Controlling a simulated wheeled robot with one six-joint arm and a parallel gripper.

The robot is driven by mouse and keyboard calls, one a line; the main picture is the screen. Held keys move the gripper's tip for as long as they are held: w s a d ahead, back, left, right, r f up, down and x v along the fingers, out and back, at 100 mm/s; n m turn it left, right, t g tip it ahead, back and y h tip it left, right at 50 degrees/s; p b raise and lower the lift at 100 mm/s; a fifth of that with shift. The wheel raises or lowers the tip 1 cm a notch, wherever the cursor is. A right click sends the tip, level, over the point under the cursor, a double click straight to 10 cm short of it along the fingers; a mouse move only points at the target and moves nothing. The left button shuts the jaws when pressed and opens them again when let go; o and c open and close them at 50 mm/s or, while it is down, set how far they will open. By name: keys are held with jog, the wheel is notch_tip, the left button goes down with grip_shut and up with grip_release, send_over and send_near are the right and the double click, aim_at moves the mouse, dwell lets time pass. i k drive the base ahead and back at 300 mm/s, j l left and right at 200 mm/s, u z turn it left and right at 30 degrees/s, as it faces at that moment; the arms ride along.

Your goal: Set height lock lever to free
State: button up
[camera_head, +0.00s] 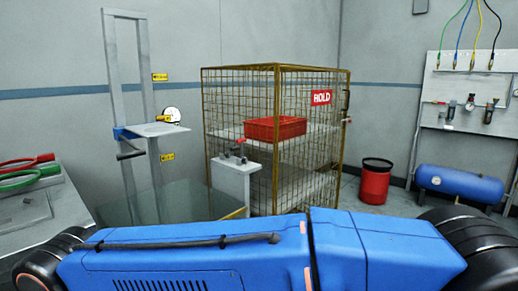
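A grey upright frame (112,70) with a small grey shelf (160,129) stands at the left, against the back wall. A blue block (122,134) sits where the shelf meets the upright. A black lever (130,155) sticks out just below it, nearly level. It looks like the height lock lever, but I cannot read its marking or tell its setting. My blue arm crosses the foreground, well in front of the frame. My gripper is not in view.
A grey post (235,180) with a red-handled fitting (240,143) stands before a yellow mesh cage (300,72) holding a red crate (275,128). A bench (60,205) with red and green rings is at left. A red bin (376,183) and blue tank (460,184) are at right.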

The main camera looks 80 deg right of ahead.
aim_at(236, 148)
jog(key=z, duration=2.3)
jog(key=j, duration=0.15)
jog(key=z, duration=0.05)
